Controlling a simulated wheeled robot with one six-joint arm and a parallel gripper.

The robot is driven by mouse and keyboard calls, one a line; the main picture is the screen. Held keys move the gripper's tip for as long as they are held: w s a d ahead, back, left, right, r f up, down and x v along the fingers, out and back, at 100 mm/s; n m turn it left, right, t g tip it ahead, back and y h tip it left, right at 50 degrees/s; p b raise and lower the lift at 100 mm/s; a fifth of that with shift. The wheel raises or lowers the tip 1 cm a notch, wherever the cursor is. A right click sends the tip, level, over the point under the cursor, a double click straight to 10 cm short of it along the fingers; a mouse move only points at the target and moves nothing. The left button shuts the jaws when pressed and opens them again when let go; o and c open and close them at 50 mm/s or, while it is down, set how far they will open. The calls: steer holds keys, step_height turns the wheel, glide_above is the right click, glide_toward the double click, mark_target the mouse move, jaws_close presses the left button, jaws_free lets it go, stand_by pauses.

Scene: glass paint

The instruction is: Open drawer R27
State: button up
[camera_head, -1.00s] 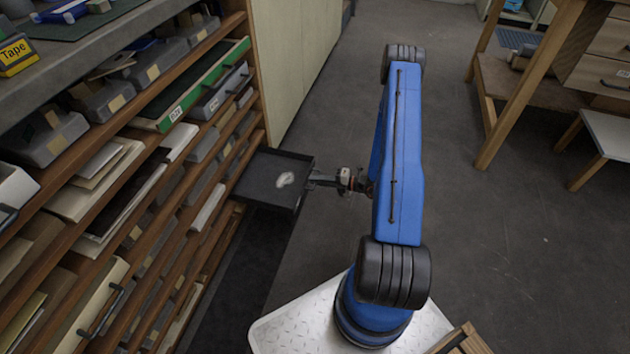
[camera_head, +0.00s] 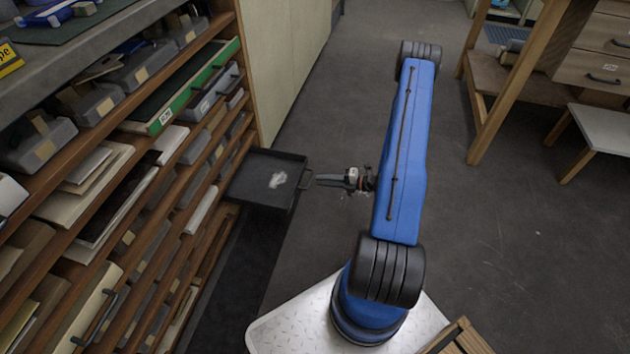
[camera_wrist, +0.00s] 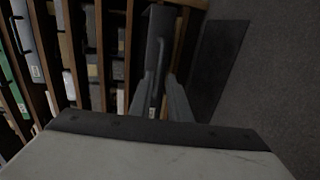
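A dark shallow drawer (camera_head: 258,184) sticks well out of the rack on the left, with a pale patch on its floor. Its handle (camera_head: 306,180) is on the front edge facing my arm. No R27 label is readable on it. My gripper (camera_head: 319,179) is just right of the handle, level with it, and appears slightly apart. In the wrist view, the two fingers of my gripper (camera_wrist: 161,80) are spread with a gap between them, and the drawer (camera_wrist: 158,28) and its handle are ahead of them. Nothing is held.
The wooden rack (camera_head: 62,220) holds several other trays and boxes, including a green-fronted drawer (camera_head: 197,84). A pale cabinet (camera_head: 287,60) stands beyond it. A wooden workbench (camera_head: 490,100) and a low stool (camera_head: 600,130) are at the right. The floor between is clear.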

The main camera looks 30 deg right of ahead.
steer(key=v, duration=1.1)
stand_by(0.3)
steer(key=a+r+n+g, duration=0.4)
steer(key=a+r+n, duration=0.2)
steer(key=r+n, duration=0.3)
steer(key=s+a+r+n+g+h, duration=0.1)
steer(key=a+r+n+g, duration=0.2)
steer(key=a+r+n, duration=0.55)
steer(key=a+r+n+g, duration=0.4)
steer(key=r+n, duration=0.1)
steer(key=r, duration=0.8)
steer(key=s+a+r+n+t+h, duration=0.2)
steer(key=s+a+r+n+h, duration=0.2)
steer(key=s+r+n, duration=0.5)
steer(key=s+a+r+n+t+h, duration=0.2)
steer(key=s+a+r+n+h, duration=0.2)
steer(key=s+r+n, duration=0.6)
steer(key=shift+s+a+r+n+h, duration=0.25)
steer(key=shift+s+n+h, duration=0.65)
steer(key=shift+n, duration=0.95)
